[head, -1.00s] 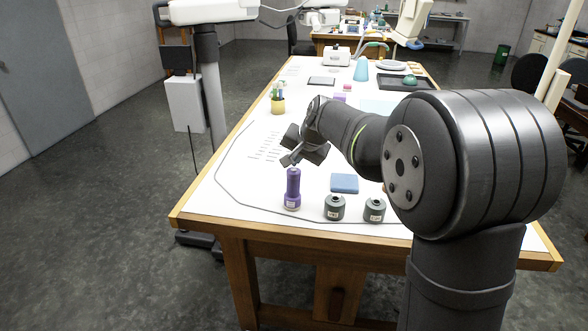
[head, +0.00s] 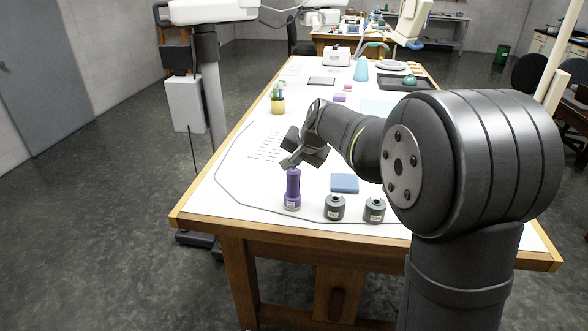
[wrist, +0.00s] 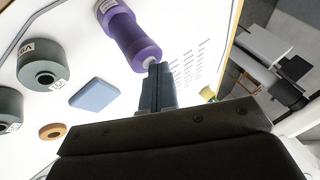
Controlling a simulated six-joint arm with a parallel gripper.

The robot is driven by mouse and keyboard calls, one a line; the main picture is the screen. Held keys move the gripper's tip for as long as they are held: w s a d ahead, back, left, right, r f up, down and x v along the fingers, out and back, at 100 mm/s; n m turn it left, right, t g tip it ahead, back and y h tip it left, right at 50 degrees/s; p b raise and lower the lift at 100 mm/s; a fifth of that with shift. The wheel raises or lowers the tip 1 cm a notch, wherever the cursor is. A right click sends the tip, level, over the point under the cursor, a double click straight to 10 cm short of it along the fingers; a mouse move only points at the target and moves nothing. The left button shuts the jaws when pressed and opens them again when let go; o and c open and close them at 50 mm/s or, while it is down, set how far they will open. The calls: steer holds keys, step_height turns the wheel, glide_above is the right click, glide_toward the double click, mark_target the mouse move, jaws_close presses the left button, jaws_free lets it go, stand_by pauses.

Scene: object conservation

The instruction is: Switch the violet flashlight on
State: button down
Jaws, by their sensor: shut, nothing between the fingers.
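The violet flashlight (head: 293,188) stands upright near the front left of the white table top, with a label on its wider base. In the wrist view the flashlight (wrist: 128,32) shows a pale round spot at its top end. My gripper (head: 290,165) is directly above that end, pointing down. In the wrist view the shut fingers (wrist: 158,72) are at the pale spot, touching it or very close; I cannot tell which. Nothing is held between the fingers.
Two grey labelled cylinders (head: 334,207) and (head: 374,209) stand to the right of the flashlight. A blue block (head: 344,183) lies behind them. An orange ring (wrist: 53,131) lies near them. A yellow pot (head: 278,105) stands farther back. A dark cord runs along the table's left and front.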

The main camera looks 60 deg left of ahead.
mark_target(296, 170)
steer(key=shift+r, duration=0.75)
steer(key=shift+w+a+r, duration=0.1)
steer(key=shift+w+r, duration=0.05)
steer(key=shift+r, duration=1.1)
steer(key=shift+w+r, duration=0.1)
steer(key=shift+r, duration=1.15)
step_height(296, 170, up, 4)
steer(key=shift+f, duration=0.1)
steer(key=shift+w, duration=0.1)
